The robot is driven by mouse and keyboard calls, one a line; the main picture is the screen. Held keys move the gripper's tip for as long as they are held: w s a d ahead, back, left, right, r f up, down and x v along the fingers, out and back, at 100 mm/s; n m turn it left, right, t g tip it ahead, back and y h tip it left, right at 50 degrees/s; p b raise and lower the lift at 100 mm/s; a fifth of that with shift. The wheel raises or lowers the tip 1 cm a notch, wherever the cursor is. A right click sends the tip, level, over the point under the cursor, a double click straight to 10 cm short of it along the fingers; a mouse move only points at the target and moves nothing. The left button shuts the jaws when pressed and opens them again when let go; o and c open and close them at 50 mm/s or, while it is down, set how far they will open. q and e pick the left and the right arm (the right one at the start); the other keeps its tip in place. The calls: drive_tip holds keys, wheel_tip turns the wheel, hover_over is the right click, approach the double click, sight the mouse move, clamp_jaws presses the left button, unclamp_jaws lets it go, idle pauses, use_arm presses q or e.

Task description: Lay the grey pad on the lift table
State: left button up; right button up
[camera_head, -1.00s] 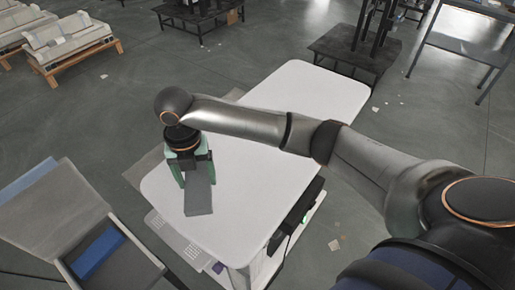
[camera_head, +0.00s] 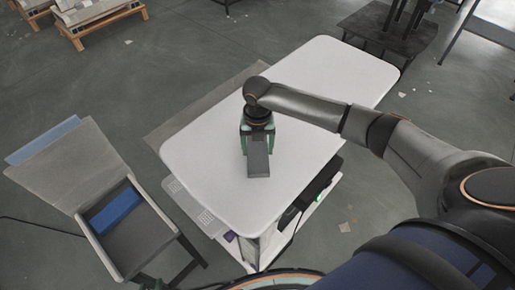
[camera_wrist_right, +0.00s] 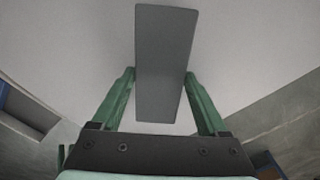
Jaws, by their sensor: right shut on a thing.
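The grey pad (camera_head: 258,163) is a flat dark rectangle over the left-middle part of the white-topped lift table (camera_head: 330,75). My right gripper (camera_head: 257,146) has its green fingers on either side of the pad and is shut on it. In the right wrist view the pad (camera_wrist_right: 165,50) sticks out lengthwise past the green fingers, with the white top behind it. I cannot tell whether the pad touches the tabletop or hangs a little above it. My left gripper is not in view.
The tabletop around the pad is bare. An open bin (camera_head: 133,243) with a blue item inside stands at the lower left, its raised flap behind it. A dark equipment base (camera_head: 385,35) stands beyond the table, and wooden pallets (camera_head: 95,15) lie at the upper left.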

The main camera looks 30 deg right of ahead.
sight(257, 150)
drive_tip(key=shift+f, duration=0.35)
drive_tip(key=shift+f, duration=0.15)
drive_tip(key=o, duration=1.4)
wheel_tip(257, 150, up, 12)
drive_tip(key=shift+r+p, duration=0.2)
drive_tip(key=shift+p, duration=0.3)
